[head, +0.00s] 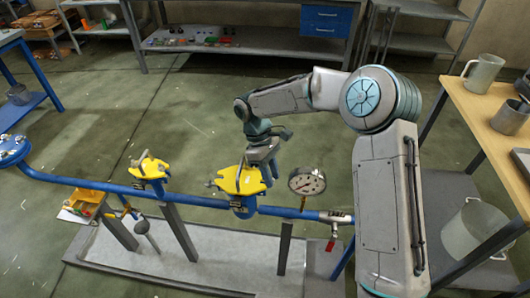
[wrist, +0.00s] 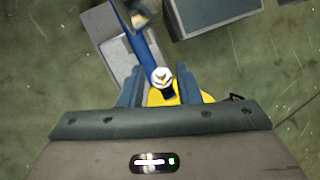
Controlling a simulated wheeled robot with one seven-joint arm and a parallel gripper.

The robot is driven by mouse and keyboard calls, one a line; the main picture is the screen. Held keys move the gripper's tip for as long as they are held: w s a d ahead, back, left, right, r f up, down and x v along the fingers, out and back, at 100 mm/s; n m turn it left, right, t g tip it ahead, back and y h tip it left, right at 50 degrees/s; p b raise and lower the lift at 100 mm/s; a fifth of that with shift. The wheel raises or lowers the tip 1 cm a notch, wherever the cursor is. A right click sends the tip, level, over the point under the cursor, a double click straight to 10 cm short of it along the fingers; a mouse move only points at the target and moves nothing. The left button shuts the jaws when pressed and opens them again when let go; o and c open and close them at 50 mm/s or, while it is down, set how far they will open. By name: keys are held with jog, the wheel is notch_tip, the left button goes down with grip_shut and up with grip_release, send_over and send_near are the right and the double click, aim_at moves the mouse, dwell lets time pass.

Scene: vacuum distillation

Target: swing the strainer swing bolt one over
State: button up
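A blue pipe (head: 285,212) carries two fittings with yellow tops. My gripper (head: 268,170) points down at the right yellow-topped fitting (head: 238,182), close over its right side. In the wrist view, my gripper (wrist: 160,88) has its two fingers apart, with the yellow top (wrist: 193,95) below and between them. A small pale round part (wrist: 162,76) and a dark piece (wrist: 168,93) show between the fingers; I cannot tell if either is the swing bolt. Contact cannot be made out. The other yellow-topped fitting (head: 150,168) stands to the left.
A round gauge (head: 307,181) stands on the pipe just right of my gripper. A red-handled valve (head: 332,238) is farther right. A wooden bench (head: 470,108) with metal vessels is at the right edge. A pale tray (head: 215,270) lies under the pipe.

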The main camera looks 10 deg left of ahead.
jog(key=v, duration=1.1)
jog(key=shift+r+p, duration=0.3)
jog(key=shift+p, duration=0.05)
jog(key=shift+w+a, duration=0.1)
